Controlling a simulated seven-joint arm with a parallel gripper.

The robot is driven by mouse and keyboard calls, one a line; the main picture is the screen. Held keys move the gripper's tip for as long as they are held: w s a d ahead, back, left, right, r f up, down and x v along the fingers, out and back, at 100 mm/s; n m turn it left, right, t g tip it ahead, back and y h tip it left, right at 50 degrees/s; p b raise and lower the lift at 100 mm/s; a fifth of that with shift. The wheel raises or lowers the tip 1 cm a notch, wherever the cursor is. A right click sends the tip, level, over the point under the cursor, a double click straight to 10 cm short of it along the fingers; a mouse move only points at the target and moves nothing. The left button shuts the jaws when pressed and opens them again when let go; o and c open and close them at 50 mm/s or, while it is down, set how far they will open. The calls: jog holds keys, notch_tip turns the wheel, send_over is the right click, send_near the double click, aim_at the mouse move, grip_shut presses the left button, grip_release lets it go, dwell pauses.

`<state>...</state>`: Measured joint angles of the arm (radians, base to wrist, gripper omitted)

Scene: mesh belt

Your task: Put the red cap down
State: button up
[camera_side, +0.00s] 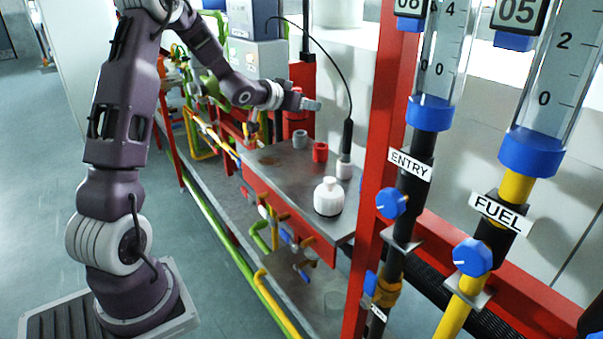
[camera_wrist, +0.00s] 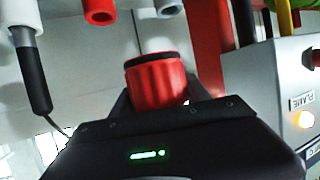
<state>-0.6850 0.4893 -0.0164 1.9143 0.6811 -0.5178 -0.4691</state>
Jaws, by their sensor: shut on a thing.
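The red cap (camera_wrist: 157,84), ribbed with a dark rim, sits between the fingers of my gripper (camera_wrist: 158,98) in the wrist view. My gripper is shut on it. In the side view my gripper (camera_side: 312,104) is up above the far part of the metal bench (camera_side: 285,160), pointing right. The held cap cannot be made out clearly there. A red hollow cylinder (camera_side: 320,152) stands on the bench below my gripper; it also shows at the top of the wrist view (camera_wrist: 100,12).
A grey hollow cylinder (camera_side: 300,139) stands beside the red one. A white bottle (camera_side: 328,197) stands nearer the bench's front end. A black cabled probe (camera_side: 347,135) stands in a white holder (camera_side: 344,169). A red post (camera_side: 375,150) rises at right. Bare bench lies left of the bottle.

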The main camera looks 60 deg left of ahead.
aim_at(279, 159)
jog(key=s+a+f+m+h, duration=0.1)
jog(key=s+a+m+h, duration=0.1)
jog(key=s, duration=0.5)
jog(key=shift+t+h, duration=0.3)
jog(key=shift+h, duration=0.1)
jog(key=f, duration=1)
jog(key=shift+s+d+f, duration=0.1)
jog(key=shift+d+f, duration=0.2)
jog(key=shift+f, duration=0.2)
jog(key=o, duration=1.4)
jog(key=shift+c, duration=0.2)
jog(key=shift+r, duration=0.1)
